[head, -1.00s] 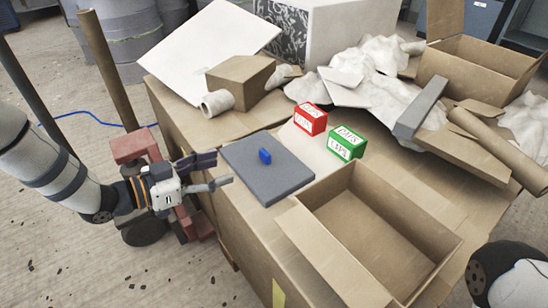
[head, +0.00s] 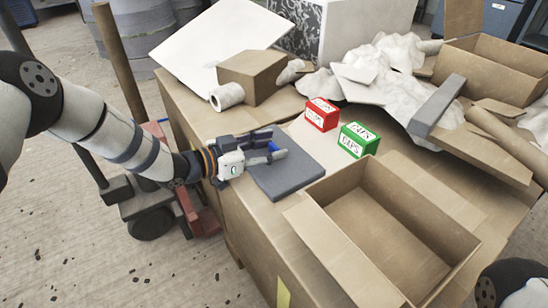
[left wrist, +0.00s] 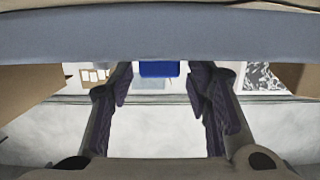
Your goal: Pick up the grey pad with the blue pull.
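The grey pad (head: 293,176) lies flat on the cardboard-topped surface, left of the open box. It shows as a grey-blue band across the top of the left wrist view (left wrist: 160,35). Its small blue pull (head: 273,146) is partly hidden by my left gripper (head: 276,144) in the head view. In the left wrist view the blue pull (left wrist: 159,69) sits between the two dark fingertips, with a gap on each side. My left gripper (left wrist: 160,80) is open, low over the pad. My right gripper is out of view.
An open cardboard box (head: 385,232) stands right of the pad. A red box (head: 321,114) and a green box (head: 358,139) stand behind it. A closed carton (head: 252,77), a white roll (head: 227,96) and crumpled white material (head: 390,65) lie farther back.

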